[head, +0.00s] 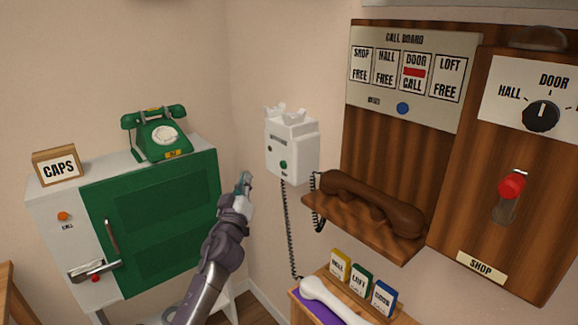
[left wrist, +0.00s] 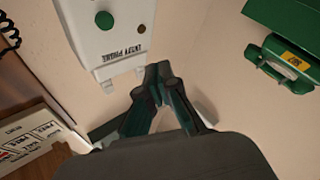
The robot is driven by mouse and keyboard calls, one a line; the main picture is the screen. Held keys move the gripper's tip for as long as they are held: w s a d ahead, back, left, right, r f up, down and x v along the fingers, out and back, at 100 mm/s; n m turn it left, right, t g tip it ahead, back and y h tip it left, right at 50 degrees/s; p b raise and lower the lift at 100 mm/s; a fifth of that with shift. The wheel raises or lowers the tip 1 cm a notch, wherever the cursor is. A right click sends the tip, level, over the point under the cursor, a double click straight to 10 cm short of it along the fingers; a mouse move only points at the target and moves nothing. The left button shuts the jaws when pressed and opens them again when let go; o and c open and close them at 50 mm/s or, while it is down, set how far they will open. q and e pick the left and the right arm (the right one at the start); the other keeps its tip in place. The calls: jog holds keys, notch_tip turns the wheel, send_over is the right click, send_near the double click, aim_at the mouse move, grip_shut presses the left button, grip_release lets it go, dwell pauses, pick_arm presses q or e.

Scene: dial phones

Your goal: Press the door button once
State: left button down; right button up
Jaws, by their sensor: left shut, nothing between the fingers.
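The white wall phone (head: 299,155), lettered "ENTRY PHONE" in the left wrist view (left wrist: 99,58), has a round green button (head: 283,165) low on its front. The green button also shows in the left wrist view (left wrist: 104,20). I cannot read any "door" label beside it. My left gripper (head: 246,179) is shut and empty, left of and a little below the white phone. My right gripper is out of view.
The call board (head: 440,55) shows "CALL" and a red bar under DOOR. A brown handset (head: 370,203) rests on a wooden ledge. A white handset (head: 335,300) lies below. A green telephone (head: 160,135) stands on the green-doored cabinet (head: 150,225) at left.

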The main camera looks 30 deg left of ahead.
aim_at(283, 165)
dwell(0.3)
pick_arm(q)
jog(key=w+d+b, duration=0.3)
jog(key=w, duration=0.5)
jog(key=shift+d+b, duration=0.15)
jog(key=shift+b, duration=0.2)
dwell(1.1)
jog(key=shift+w+d+b, duration=0.15)
jog(key=shift+w+b, duration=0.25)
jog(key=shift+w, duration=0.05)
